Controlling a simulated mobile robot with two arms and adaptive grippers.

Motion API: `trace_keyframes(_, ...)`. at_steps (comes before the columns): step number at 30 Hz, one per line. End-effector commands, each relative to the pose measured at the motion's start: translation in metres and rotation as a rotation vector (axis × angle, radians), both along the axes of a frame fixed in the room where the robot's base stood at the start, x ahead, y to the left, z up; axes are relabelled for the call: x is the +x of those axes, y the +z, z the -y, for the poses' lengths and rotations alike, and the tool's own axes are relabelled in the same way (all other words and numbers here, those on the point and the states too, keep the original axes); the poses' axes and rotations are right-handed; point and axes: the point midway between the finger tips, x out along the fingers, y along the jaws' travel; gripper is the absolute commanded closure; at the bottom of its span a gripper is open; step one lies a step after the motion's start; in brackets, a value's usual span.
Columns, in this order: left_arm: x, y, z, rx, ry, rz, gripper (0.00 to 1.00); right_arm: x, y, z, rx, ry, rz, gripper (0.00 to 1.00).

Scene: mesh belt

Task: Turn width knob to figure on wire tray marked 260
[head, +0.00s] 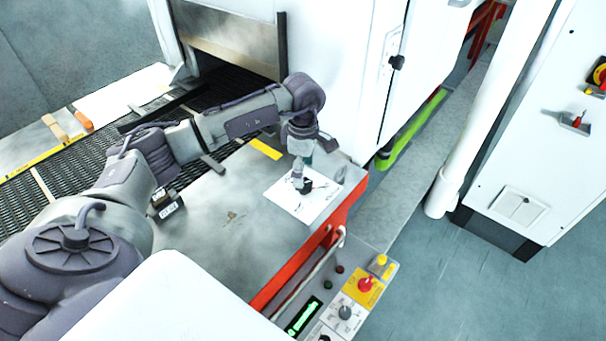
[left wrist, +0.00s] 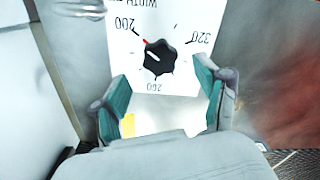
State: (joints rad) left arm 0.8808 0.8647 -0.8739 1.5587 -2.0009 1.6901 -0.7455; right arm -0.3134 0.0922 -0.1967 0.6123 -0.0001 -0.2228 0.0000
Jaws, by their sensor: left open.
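The width knob (left wrist: 159,57) is black and lobed, on a white dial plate (left wrist: 183,20) printed 200, 260 and 320. Its red pointer mark is turned toward the 200 side. In the head view the knob (head: 307,185) sits on the white plate (head: 322,200) at the table's right end. My left gripper (left wrist: 163,97) is open and empty, its teal-padded fingers apart and short of the knob in the wrist picture. In the head view the left gripper (head: 303,168) is just above the knob. I cannot make out a wire tray marked 260. My right gripper is out of view.
A small dark block with a white label (head: 171,209) stands on the metal table (head: 225,235); its print is too small to read. The mesh belt (head: 70,177) runs into the white machine. A control panel with a red knob (head: 366,284) is at the front right.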

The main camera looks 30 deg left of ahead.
Motion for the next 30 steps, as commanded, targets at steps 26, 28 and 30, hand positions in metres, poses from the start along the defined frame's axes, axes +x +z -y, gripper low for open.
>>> trace_keyframes(26,0.000,-0.041,0.000,0.000,-0.001,0.001,0.64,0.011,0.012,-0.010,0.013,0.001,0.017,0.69)
trace_keyframes(28,0.000,-0.040,0.000,0.000,-0.001,0.001,0.76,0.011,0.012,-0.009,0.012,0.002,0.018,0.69)
trace_keyframes(30,0.000,-0.040,0.000,0.000,-0.001,0.001,0.86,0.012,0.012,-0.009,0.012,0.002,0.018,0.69)
